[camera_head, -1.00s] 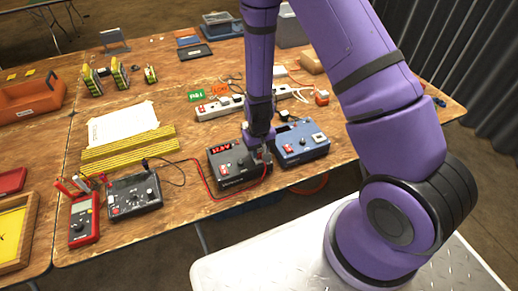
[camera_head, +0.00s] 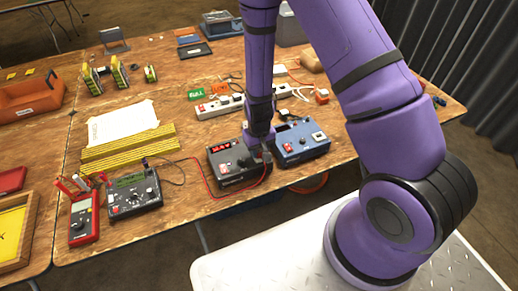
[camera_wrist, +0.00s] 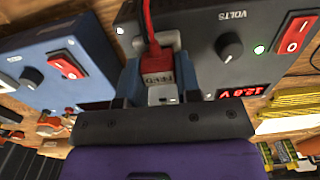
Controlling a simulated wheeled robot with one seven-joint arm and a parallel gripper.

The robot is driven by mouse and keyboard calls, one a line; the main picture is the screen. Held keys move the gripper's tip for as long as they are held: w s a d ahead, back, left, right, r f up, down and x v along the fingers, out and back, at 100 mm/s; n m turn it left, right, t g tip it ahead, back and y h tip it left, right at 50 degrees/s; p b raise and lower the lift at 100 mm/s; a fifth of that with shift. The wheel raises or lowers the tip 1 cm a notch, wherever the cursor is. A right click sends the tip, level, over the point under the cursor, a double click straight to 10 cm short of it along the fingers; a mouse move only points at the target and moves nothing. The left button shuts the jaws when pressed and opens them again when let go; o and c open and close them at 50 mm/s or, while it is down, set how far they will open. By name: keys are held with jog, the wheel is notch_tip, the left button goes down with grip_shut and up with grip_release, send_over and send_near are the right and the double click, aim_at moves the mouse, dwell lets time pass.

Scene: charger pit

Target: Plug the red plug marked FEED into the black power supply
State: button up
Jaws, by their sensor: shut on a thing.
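The red plug (camera_wrist: 157,65) marked FEED is between the two fingers of my gripper (camera_wrist: 160,78) in the wrist view, its label upside down. A red cable runs up from it. The black power supply (camera_wrist: 205,22) is directly behind it, with a VOLTS knob, a red switch and a red display reading about 12.8 V. The plug is up against the supply's front; the join itself is hidden. In the head view my gripper (camera_head: 262,152) is at the right end of the black supply's front (camera_head: 228,178).
A blue supply (camera_head: 302,145) stands close to the right in the head view. A dark charger box (camera_head: 134,196) with a lit green screen is at the left, joined by the red cable. A red meter (camera_head: 84,222), yellow strips and a white power strip (camera_head: 222,106) lie around.

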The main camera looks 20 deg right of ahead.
jog(key=o, duration=1.3)
jog(key=shift+r, duration=3.7)
jog(key=shift+r, duration=0.1)
jog(key=s+d+r+t+y, duration=0.1)
jog(key=s+r, duration=0.1)
jog(key=r, duration=1)
jog(key=s+d+r+t, duration=0.1)
jog(key=s+d+r, duration=0.1)
jog(key=r, duration=1)
jog(key=s+d+r+t+h, duration=0.1)
jog(key=s+d+r+t, duration=0.2)
jog(key=s+r, duration=1.3)
jog(key=shift+s+d, duration=0.4)
jog(key=shift+s, duration=0.15)
